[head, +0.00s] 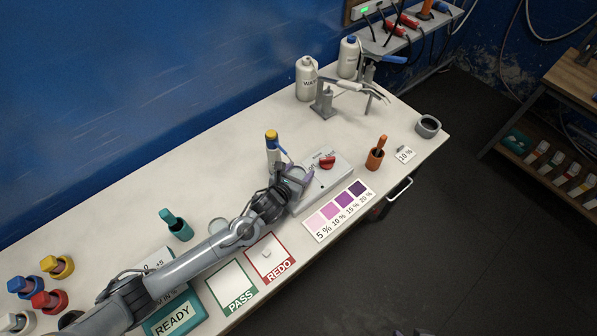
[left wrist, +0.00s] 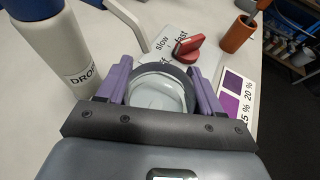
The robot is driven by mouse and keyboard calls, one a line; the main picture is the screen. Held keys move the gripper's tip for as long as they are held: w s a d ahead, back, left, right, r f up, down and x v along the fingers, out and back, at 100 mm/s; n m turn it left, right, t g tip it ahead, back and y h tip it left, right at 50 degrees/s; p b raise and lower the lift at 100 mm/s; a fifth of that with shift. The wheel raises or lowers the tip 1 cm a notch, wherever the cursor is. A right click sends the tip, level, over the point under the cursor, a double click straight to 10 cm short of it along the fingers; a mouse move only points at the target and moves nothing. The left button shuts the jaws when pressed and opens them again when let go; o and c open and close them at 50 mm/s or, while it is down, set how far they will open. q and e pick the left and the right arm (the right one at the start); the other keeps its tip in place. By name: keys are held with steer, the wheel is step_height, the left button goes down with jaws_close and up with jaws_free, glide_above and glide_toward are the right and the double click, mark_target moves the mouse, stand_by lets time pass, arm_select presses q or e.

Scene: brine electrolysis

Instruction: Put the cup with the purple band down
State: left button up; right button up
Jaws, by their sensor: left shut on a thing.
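My left gripper (head: 296,176) has its purple fingers around a clear cup (left wrist: 158,92) with a dark purple band at its rim. In the left wrist view the fingers (left wrist: 160,85) press on both sides of the cup, which looks upright with pale liquid or a pale bottom inside. In the head view the cup is mostly hidden by the gripper. It is at the left end of the grey stirrer plate (head: 327,186), which has a red knob (head: 327,162). I cannot tell whether the cup touches the plate. My right gripper is not seen.
A white dropper bottle (head: 272,152) stands close behind the gripper. A purple colour chart (head: 340,211) lies in front of the plate, and an orange holder (head: 375,158) stands to its right. PASS (head: 233,287) and REDO (head: 270,257) cards lie nearer.

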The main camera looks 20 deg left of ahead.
arm_select(q)
steer(key=o, duration=1.3)
steer(key=shift+f, duration=0.1)
